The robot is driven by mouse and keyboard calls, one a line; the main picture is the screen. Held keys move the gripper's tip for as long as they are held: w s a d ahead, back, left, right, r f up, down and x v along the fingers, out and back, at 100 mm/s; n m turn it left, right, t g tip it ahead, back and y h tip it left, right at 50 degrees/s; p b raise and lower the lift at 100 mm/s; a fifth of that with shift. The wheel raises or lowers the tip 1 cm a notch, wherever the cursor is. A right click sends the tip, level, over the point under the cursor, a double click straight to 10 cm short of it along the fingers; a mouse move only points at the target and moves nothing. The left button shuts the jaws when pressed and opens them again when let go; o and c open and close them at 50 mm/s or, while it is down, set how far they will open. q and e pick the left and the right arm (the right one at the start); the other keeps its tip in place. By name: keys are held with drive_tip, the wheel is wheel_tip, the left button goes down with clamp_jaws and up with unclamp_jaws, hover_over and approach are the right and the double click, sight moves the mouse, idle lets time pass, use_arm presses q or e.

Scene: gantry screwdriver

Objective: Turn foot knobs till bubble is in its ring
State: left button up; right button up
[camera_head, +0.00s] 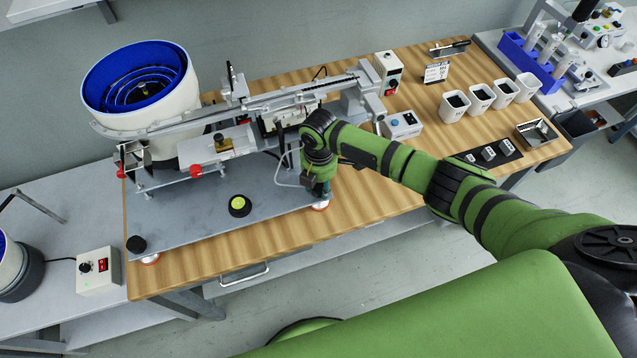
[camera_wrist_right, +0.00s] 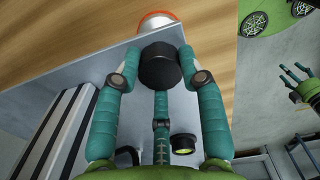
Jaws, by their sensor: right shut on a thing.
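My right gripper (camera_head: 318,190) is at the front right corner of the grey base plate (camera_head: 200,222). In the right wrist view, the right gripper (camera_wrist_right: 159,68) has its teal fingers closed around a black foot knob (camera_wrist_right: 160,72). Another black foot knob (camera_head: 137,244) stands free at the plate's front left corner. The bubble level (camera_head: 239,205), a black round housing with a yellow-green vial, lies on the plate between them; it also shows in the wrist view (camera_wrist_right: 182,143). The bubble and ring are too small to read. My left gripper (camera_wrist_right: 295,85) hangs with fingers spread at the wrist view's right edge.
The plate carries a white feeder bowl with blue inside (camera_head: 140,85) and a long rail (camera_head: 260,103). A control box (camera_head: 400,125) and several white cups (camera_head: 480,96) stand to the right on the wooden table (camera_head: 395,195).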

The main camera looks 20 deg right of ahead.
drive_tip(key=n, duration=0.4)
drive_tip(key=shift+s+d+f+b, duration=0.15)
drive_tip(key=shift+d+f+b, duration=0.05)
drive_tip(key=shift+b, duration=0.1)
drive_tip(key=shift+n+b, duration=0.4)
drive_tip(key=shift+n, duration=1.8)
drive_tip(key=shift+r, duration=0.1)
drive_tip(key=o, duration=1.1)
drive_tip(key=shift+o, duration=0.2)
drive_tip(key=shift+w, duration=0.2)
drive_tip(key=shift+a+r, duration=0.1)
